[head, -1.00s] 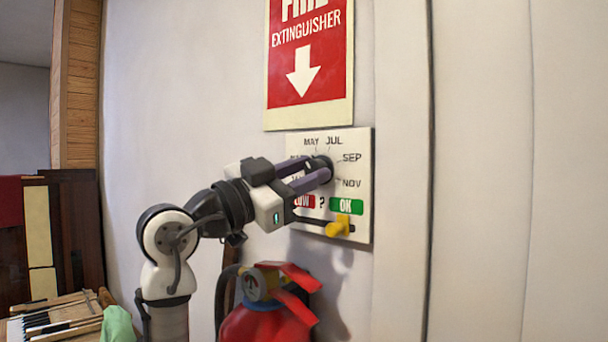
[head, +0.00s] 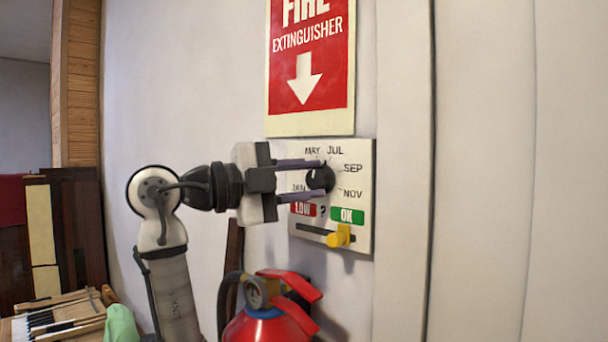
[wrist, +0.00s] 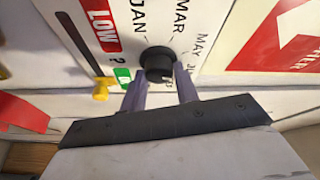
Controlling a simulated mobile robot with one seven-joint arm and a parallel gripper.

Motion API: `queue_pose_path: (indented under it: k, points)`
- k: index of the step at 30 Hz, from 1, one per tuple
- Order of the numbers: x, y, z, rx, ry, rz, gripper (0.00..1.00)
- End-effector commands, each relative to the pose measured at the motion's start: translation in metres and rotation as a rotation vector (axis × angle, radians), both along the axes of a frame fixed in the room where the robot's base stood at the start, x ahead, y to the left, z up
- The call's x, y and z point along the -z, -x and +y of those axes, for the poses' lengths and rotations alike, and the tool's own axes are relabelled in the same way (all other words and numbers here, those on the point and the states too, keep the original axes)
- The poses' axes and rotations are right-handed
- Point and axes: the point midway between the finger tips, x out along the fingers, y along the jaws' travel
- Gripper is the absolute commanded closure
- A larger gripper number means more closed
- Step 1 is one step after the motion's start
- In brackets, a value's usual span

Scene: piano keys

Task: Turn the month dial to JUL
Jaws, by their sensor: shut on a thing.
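The month dial (head: 322,177) is a round black knob on a white panel (head: 365,225) on the wall. Month labels ring it, including JAN, MAY, JUL (head: 335,150), SEP and NOV. My gripper (head: 320,180) reaches in from the left, with one purple finger above the knob and one below, shut on it. In the wrist view the knob (wrist: 156,60) sits between the fingertips, with JAN, MAR and MAY readable beside it. A small light mark shows near the knob's top in the head view, but I cannot tell exactly which month it points to.
A yellow slider (head: 340,236) sits in a slot below the dial, under red LOW and green OK labels. A red fire extinguisher (head: 270,322) stands below the panel. A fire extinguisher sign (head: 311,65) hangs above. The wall to the right is clear.

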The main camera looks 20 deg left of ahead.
Motion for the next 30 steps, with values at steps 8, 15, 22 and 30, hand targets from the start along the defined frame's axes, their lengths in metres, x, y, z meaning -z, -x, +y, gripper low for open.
queue_pose_path:
  k: [8,15,22,30]
  points:
    - [-0.0034,-0.0013,-0.0002,-0.003,-0.110,-0.044,0.92]
    - [-0.0031,-0.0013,-0.0002,-0.004,-0.146,-0.057,0.92]
    - [-0.0030,-0.0014,-0.0001,-0.005,-0.148,-0.059,0.92]
    - [-0.0029,-0.0011,-0.0001,-0.004,-0.148,-0.057,0.54]
